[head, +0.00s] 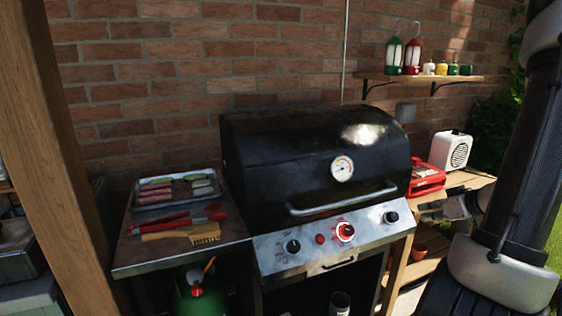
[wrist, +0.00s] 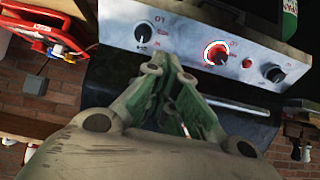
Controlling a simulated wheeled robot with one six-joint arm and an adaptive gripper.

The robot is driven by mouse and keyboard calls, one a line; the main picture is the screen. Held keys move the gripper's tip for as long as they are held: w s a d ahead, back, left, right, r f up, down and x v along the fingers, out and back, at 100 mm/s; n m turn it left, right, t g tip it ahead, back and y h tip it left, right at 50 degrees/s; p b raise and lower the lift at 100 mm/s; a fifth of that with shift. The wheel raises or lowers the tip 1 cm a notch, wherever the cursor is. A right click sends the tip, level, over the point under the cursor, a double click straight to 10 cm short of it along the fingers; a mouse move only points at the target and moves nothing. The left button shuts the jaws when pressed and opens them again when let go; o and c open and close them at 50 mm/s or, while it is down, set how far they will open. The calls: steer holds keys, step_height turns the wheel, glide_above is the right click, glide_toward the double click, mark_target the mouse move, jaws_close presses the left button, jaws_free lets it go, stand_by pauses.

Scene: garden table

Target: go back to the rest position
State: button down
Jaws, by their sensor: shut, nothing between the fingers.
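My gripper (wrist: 172,62) is shut and empty in the wrist view. Its fingertips point at the grill's steel control panel (wrist: 185,45), which looks upside down there; I cannot tell the exact gap. In the head view my gripper (head: 432,208) is just right of the panel, in front of the side shelf, with my arm rising at the right edge. The black grill (head: 270,150) has its lid down. Its middle knob (head: 345,231) has a red glowing ring, which also shows in the wrist view (wrist: 216,52). The dark knobs on either side show no glow.
A red case (head: 425,178) and a white fan-like box (head: 451,150) stand on the right side shelf. A tray of food (head: 172,203), red tongs and a brush (head: 205,233) lie on the left shelf. A wooden post (head: 50,130) stands at the left. Lanterns sit on a wall shelf (head: 435,78).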

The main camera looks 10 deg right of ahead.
steer(key=s+a+r+m+g+y, duration=0.25)
steer(key=s+a+m+g, duration=0.35)
steer(key=s+a+m, duration=0.45)
steer(key=s+a+r+n+h, duration=0.2)
steer(key=a+r+n, duration=0.1)
steer(key=r, duration=0.4)
steer(key=s+a+r+n+h, duration=0.2)
steer(key=s+a+r+n, duration=0.1)
steer(key=r+n, duration=0.2)
step_height(320, 180, up, 2)
steer(key=shift+a+r+h, duration=0.1)
steer(key=shift+a+h, duration=0.2)
steer(key=shift+h, duration=0.05)
steer(key=shift+n, duration=0.25)
